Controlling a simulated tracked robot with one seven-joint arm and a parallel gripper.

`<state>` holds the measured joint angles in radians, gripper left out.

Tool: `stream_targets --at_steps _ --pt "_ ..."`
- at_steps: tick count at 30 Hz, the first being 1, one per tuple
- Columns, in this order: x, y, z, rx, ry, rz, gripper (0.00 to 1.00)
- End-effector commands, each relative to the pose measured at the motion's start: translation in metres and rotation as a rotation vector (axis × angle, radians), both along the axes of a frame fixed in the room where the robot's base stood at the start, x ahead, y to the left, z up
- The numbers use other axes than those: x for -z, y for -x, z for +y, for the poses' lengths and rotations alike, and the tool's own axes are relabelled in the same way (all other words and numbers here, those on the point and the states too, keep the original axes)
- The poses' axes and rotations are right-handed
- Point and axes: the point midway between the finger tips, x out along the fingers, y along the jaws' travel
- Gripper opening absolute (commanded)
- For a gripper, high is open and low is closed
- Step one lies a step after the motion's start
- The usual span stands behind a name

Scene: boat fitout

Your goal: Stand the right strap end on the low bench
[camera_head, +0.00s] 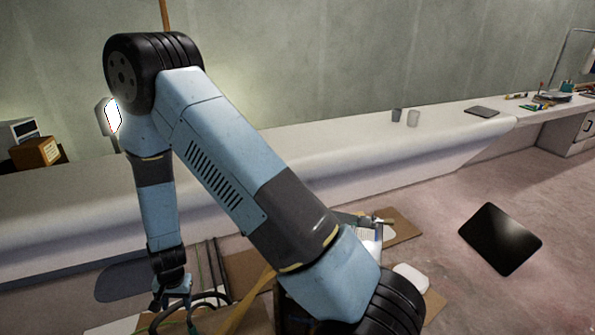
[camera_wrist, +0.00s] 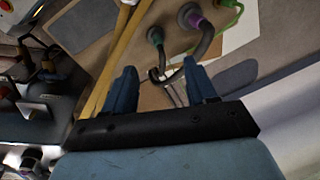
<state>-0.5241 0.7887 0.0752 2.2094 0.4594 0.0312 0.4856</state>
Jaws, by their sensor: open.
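My gripper (camera_head: 174,296) hangs low at the left of the head view. In the wrist view its two blue fingers (camera_wrist: 162,76) are apart, with a dark cable-like loop (camera_wrist: 170,72) showing beyond the gap. I cannot tell whether they touch it. Two dark curved pieces there have round ends, one with a green ring (camera_wrist: 155,37) and one with a purple ring (camera_wrist: 191,17). A flat yellow strap (camera_wrist: 122,48) runs left of the gap and also shows in the head view (camera_head: 252,297). I cannot tell which piece is the right strap end, or which surface is the low bench.
A brown board (camera_wrist: 95,38) lies under the loops. A black panel (camera_head: 500,239) lies on open floor at the right. Brown boxes (camera_head: 37,152) stand at the far left.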

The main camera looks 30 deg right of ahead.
Motion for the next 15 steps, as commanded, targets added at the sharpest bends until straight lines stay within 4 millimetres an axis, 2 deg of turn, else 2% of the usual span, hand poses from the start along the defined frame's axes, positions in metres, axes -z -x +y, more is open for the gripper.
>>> stream_targets --at_steps 1,6,15 --pt "-0.022 -0.008 -0.004 -0.007 -0.012 -0.015 0.57" --pt "-0.084 -0.025 -0.021 -0.049 -0.038 -0.052 0.57" --pt "-0.189 -0.036 -0.062 -0.12 -0.06 -0.124 0.57"
